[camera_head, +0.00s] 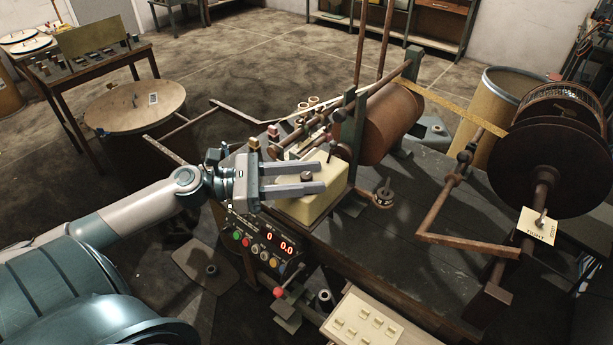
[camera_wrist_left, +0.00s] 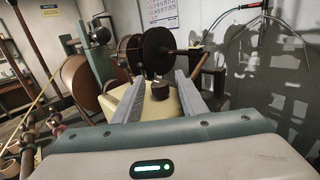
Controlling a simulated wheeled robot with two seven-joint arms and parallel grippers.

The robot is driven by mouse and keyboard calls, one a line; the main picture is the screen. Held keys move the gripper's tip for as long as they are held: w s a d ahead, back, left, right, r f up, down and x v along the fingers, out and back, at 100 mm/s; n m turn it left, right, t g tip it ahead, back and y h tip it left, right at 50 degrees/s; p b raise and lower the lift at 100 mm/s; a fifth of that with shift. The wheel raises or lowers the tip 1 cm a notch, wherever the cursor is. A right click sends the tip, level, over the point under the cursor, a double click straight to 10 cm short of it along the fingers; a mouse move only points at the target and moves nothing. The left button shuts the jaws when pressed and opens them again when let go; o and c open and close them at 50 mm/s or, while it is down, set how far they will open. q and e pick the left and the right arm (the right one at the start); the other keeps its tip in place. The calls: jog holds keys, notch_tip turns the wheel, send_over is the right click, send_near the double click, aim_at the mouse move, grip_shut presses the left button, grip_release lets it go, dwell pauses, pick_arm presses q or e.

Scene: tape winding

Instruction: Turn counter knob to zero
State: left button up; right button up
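The counter is a pale yellow box (camera_head: 312,211) on the machine table, with a small dark round knob (camera_head: 307,176) on its top. My left gripper (camera_head: 322,177) is open over the box, its two fingers pointing right in the head view. The knob appears between the fingers there. In the left wrist view the knob (camera_wrist_left: 160,90) stands between the open fingers, with gaps on both sides, above the yellow box (camera_wrist_left: 148,106). I cannot make out a mark on the knob. My right gripper is not in view.
A control panel (camera_head: 262,247) with coloured buttons and red digits sits below the gripper. A brown roller (camera_head: 391,122) stands behind the box, and a large dark reel (camera_head: 545,165) is at the right. A pale switch box (camera_head: 362,322) is at the front. Thin posts rise near the counter.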

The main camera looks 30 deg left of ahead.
pick_arm(q)
jog(key=shift+s+a, duration=0.1)
dwell(0.3)
